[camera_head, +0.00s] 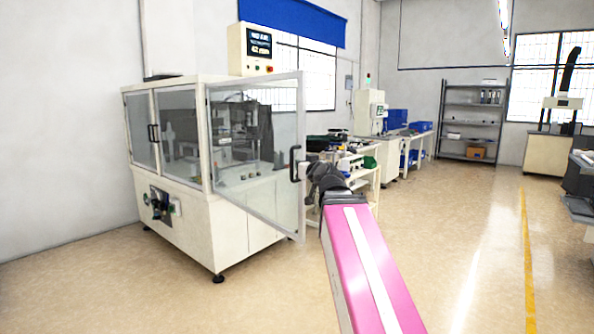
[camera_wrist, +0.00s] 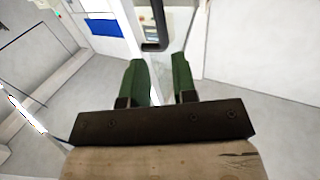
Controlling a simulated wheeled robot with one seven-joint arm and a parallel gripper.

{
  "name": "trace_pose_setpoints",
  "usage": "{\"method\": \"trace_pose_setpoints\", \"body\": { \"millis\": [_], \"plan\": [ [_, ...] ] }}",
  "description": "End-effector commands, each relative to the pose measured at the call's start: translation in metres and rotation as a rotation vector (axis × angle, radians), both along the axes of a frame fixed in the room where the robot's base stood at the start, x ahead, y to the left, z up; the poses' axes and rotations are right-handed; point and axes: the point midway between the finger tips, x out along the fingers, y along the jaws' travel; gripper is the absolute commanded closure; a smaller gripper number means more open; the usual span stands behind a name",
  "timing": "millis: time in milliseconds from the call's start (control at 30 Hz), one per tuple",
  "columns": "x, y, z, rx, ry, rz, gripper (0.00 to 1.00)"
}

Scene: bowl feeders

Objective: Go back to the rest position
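The machine cabinet (camera_head: 222,218) stands at the left, white with clear panels. Its glazed door (camera_head: 262,130) is swung open toward the right. The door's black handle (camera_head: 296,164) is at its free edge, and the dark wrist end of my arm is close beside it. In the wrist view the black handle (camera_wrist: 153,44) lies just beyond the tips of my gripper (camera_wrist: 160,66). The green fingers are apart with a gap between them, and nothing is held. Whether a finger touches the handle or door is unclear. In the head view the fingers are hard to make out.
A workbench (camera_head: 362,174) with small items stands behind the door and my arm. A grey shelf rack (camera_head: 471,116) is at the back wall. Open floor (camera_head: 455,235) with a yellow line (camera_head: 528,250) lies to the right. Dark equipment (camera_head: 582,180) is at the right edge.

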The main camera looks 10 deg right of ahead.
Motion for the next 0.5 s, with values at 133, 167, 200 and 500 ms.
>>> {"method": "trace_pose_setpoints", "body": {
  "millis": [133,167,200,500],
  "plan": [
    [0.004,0.005,-0.027,-0.004,0.064,0.016,0.74],
    [0.005,0.006,-0.037,-0.008,0.088,0.022,0.74],
    [0.007,0.008,-0.053,-0.008,0.127,0.03,0.74],
    [0.001,0.024,-0.194,-0.03,0.494,0.075,0.74]
  ]
}}
